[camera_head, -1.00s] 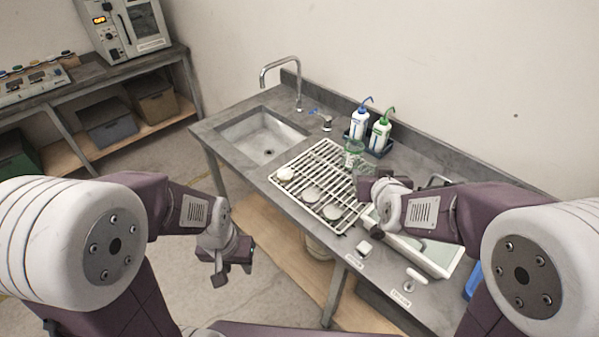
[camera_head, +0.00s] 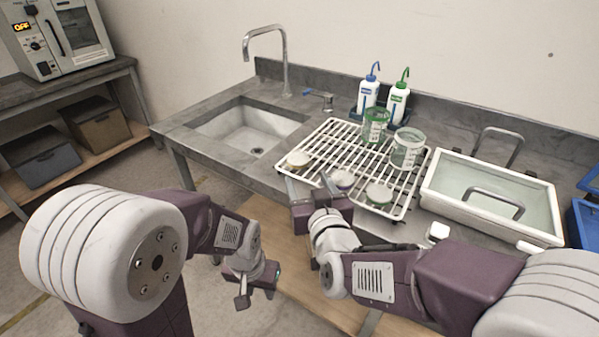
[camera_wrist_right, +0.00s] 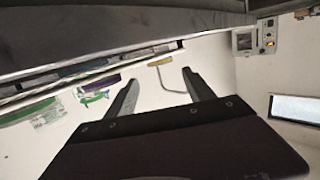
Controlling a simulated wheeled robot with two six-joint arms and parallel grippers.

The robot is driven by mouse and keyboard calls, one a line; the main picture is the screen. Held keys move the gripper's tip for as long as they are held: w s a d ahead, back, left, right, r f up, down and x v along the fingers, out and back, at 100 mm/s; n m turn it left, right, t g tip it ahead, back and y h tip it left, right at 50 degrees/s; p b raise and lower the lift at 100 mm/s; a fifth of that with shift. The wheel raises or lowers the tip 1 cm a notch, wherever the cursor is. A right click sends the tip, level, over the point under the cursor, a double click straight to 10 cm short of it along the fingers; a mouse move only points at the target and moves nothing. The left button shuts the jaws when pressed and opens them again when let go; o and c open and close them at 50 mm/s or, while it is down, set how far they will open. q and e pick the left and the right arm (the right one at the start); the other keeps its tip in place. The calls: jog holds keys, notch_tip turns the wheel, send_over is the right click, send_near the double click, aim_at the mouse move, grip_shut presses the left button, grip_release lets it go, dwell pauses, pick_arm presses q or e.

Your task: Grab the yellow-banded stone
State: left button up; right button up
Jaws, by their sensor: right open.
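Three round, pale stones or discs lie along the front of a white wire rack (camera_head: 330,134). The leftmost has a yellowish edge and looks like the yellow-banded stone (camera_head: 298,160). The middle one (camera_head: 343,180) looks purplish and the right one (camera_head: 379,193) greenish. My right gripper (camera_head: 308,186) is open and empty at the rack's front left edge, just in front of the yellow-banded stone in the picture.
Two clear beakers, one green-marked (camera_head: 375,128) and one plain (camera_head: 407,150), stand on the rack's back right. Wash bottles (camera_head: 397,105) stand behind. A sink (camera_head: 245,128) with tap lies left, and a white water tray (camera_head: 440,190) right. A small white piece (camera_head: 437,231) sits in front.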

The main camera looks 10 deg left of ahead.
aim_at(300, 162)
jog(key=shift+w+a, duration=0.2)
jog(key=b+x, duration=0.1)
jog(key=x, duration=0.7)
jog(key=shift+w+f, duration=0.15)
jog(key=shift+w, duration=0.25)
jog(key=shift+s, duration=0.1)
